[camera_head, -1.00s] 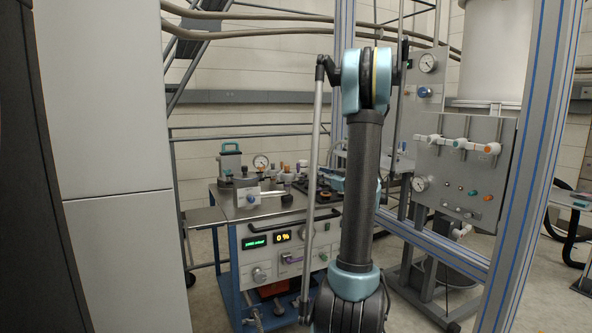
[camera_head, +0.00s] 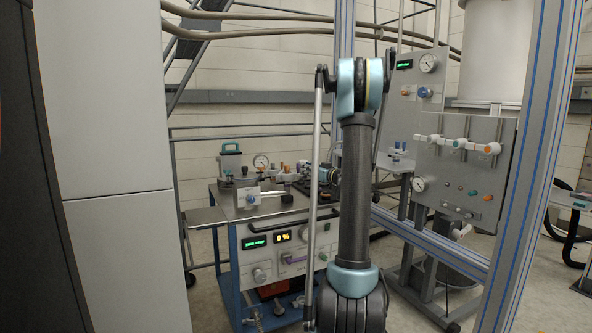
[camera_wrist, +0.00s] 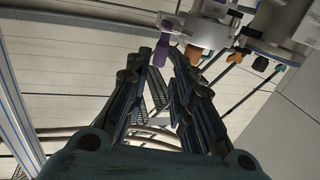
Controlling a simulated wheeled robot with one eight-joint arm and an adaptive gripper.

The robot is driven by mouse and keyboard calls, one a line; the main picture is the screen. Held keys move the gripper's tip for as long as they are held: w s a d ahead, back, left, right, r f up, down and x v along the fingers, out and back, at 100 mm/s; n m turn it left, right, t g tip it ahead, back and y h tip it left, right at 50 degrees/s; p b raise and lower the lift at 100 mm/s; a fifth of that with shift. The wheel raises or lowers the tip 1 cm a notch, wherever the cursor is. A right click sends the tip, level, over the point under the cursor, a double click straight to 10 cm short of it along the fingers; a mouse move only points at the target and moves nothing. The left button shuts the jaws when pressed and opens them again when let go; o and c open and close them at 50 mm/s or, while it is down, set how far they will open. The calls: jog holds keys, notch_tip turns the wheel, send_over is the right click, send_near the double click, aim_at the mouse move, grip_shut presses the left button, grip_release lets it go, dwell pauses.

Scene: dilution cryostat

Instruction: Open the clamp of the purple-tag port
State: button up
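The purple upright piece (camera_wrist: 160,50) is at the top middle of the wrist view, by a bright metal port fitting (camera_wrist: 200,32). It appears between or just beyond the fingertips of my gripper (camera_wrist: 160,62). The two dark fingers are apart, with nothing seen gripped. I cannot tell whether either finger touches the purple piece. In the head view, my gripper (camera_head: 306,171) is over the cart top among small fittings, too small there to tell its state. The clamp's state is unclear.
An orange piece (camera_wrist: 192,55) sits close to the right of the purple one. Another orange knob (camera_wrist: 237,56) is farther right. The cart (camera_head: 275,243) has displays and a purple handle (camera_head: 296,258) in front. A valve panel (camera_head: 463,160) and frame post (camera_head: 535,150) stand right.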

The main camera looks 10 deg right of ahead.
aim_at(298, 172)
jog(key=x, duration=0.7)
grip_shut()
